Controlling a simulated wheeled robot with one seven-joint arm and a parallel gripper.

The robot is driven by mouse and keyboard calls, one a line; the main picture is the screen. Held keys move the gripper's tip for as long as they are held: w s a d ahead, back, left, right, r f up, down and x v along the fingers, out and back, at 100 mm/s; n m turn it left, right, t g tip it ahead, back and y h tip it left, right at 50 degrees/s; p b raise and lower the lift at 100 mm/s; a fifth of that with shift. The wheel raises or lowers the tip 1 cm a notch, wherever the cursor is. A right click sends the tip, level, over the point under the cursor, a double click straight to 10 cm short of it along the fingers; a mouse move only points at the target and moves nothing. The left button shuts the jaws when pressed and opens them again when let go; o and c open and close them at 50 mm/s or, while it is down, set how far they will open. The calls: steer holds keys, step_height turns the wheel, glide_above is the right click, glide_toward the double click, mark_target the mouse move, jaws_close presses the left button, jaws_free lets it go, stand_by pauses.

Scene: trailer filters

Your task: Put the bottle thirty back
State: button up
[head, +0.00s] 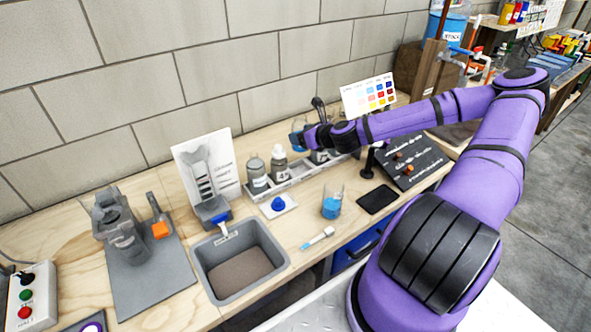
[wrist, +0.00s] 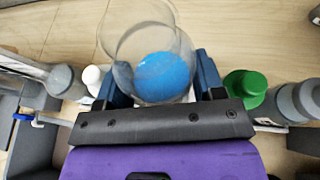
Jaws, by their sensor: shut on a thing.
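My gripper (head: 308,137) is over the back of the bench, by the far part of the bottle rack (head: 290,183). In the wrist view my gripper (wrist: 158,85) is shut on a clear round vessel (wrist: 163,74) with a blue disc inside. It shows as a small bluish shape in the head view (head: 298,127). I cannot read a number on it. More bottles are partly hidden behind my gripper.
A beaker with blue liquid (head: 332,206) stands in front of the rack. A blue item lies on a white pad (head: 278,205). A grey bin (head: 238,258), a black slab (head: 377,199) and a dark panel (head: 410,160) take up nearby bench space. The wall is close behind.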

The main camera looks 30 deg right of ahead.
steer(key=shift+w+f, duration=0.1)
steer(key=shift+f, duration=5.1)
steer(key=shift+f, duration=0.15)
steer(key=o, duration=1.2)
steer(key=shift+r, duration=0.2)
steer(key=v, duration=0.7)
steer(key=shift+s, duration=0.25)
